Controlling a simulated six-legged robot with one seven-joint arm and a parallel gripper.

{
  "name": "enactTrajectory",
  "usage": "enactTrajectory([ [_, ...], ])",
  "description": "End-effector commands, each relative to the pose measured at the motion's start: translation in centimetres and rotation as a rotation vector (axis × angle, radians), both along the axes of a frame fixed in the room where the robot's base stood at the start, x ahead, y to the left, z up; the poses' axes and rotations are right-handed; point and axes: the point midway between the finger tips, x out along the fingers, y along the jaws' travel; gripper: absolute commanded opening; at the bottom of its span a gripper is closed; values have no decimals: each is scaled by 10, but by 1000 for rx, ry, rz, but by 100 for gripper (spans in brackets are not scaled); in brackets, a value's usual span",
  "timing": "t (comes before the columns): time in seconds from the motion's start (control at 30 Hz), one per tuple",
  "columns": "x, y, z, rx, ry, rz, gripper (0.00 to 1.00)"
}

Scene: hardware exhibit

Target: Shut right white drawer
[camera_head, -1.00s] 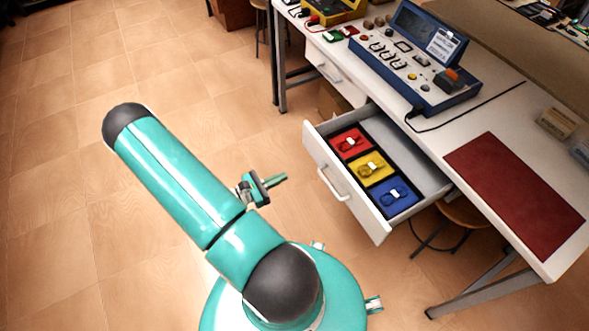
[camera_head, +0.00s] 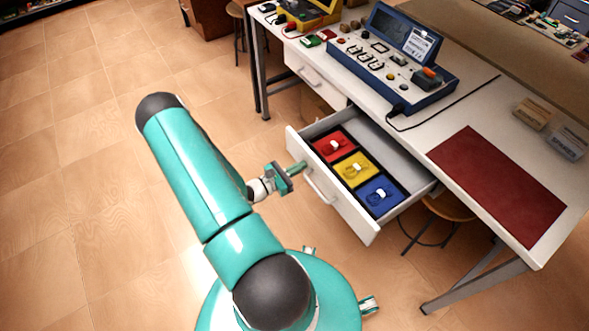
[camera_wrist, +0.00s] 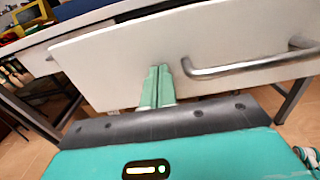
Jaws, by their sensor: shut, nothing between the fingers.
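The right white drawer (camera_head: 348,212) is pulled out from under the white workbench, with red, yellow and blue compartments inside. Its bar handle (camera_head: 320,187) is on the front panel. My gripper (camera_head: 298,167) is shut and empty, just in front of the drawer's front panel, to the left of the handle. In the wrist view the closed fingers (camera_wrist: 158,86) point at the white front panel (camera_wrist: 130,50), with the metal handle (camera_wrist: 250,66) to their right. I cannot tell whether the fingertips touch the panel.
The left white drawer (camera_head: 314,76) looks closed. The workbench (camera_head: 470,103) carries a blue instrument case (camera_head: 400,70) and a dark red mat (camera_head: 498,185). A stool (camera_head: 447,208) stands below the bench. The tiled floor on the left is clear.

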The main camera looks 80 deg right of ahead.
Motion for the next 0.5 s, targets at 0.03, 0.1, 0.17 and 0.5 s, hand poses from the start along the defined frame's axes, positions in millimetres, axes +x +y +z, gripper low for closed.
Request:
enactTrajectory([
  [0.03, 0, 0, 0, 0, 0, 0, 0],
  [0.1, 0, 0, 0, 0, 0, 0, 0],
  [0.17, 0, 0, 0, 0, 0, 0, 0],
  [0.5, -15, -17, 0, -1, 2, 0, 0],
])
